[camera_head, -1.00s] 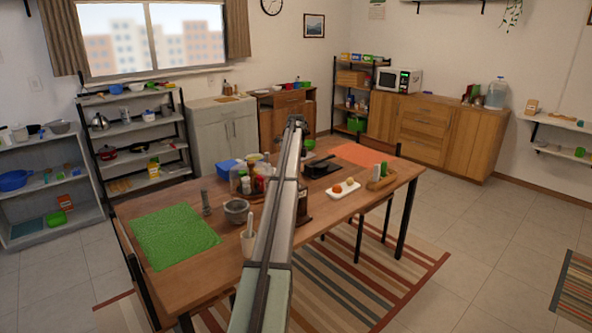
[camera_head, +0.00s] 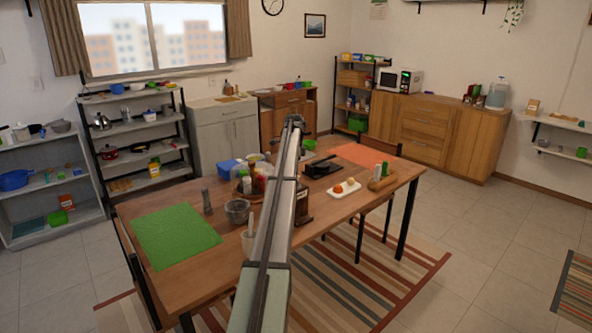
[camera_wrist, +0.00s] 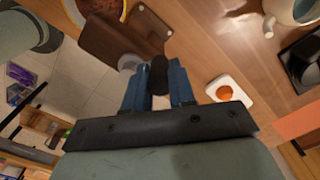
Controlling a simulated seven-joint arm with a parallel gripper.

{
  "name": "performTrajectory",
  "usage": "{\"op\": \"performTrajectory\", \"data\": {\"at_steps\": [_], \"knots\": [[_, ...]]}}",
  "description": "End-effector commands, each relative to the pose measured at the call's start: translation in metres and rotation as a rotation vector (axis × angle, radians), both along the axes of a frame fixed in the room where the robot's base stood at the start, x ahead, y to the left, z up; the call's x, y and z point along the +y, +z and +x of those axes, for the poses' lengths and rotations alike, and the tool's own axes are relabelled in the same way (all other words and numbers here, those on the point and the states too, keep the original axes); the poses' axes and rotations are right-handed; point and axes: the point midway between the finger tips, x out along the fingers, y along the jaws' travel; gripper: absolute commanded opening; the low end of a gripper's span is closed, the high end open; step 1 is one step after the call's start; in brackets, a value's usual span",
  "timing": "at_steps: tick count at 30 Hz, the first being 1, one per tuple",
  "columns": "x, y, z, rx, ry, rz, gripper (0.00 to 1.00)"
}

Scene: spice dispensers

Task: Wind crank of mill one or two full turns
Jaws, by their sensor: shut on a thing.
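The mill (camera_head: 304,206) is a dark brown wooden body standing on the table, partly hidden behind my arm in the head view. In the wrist view its brown body (camera_wrist: 108,42) shows at the upper left, with a grey rounded metal part (camera_wrist: 130,62) beside the fingers. My gripper (camera_wrist: 159,80) has blue fingers shut on a dark rounded knob (camera_wrist: 159,70), which appears to be the crank's handle. The crank's arm is not clearly visible. In the head view my arm hides the fingers and the knob.
Several jars stand left of my arm.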

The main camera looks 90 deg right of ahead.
Motion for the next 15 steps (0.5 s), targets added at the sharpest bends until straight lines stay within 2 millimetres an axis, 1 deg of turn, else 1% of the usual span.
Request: {"op": "performTrajectory", "data": {"at_steps": [15], "knots": [[0.012, 0.001, 0.019, 0.000, 0.490, -0.001, 0.00]]}}
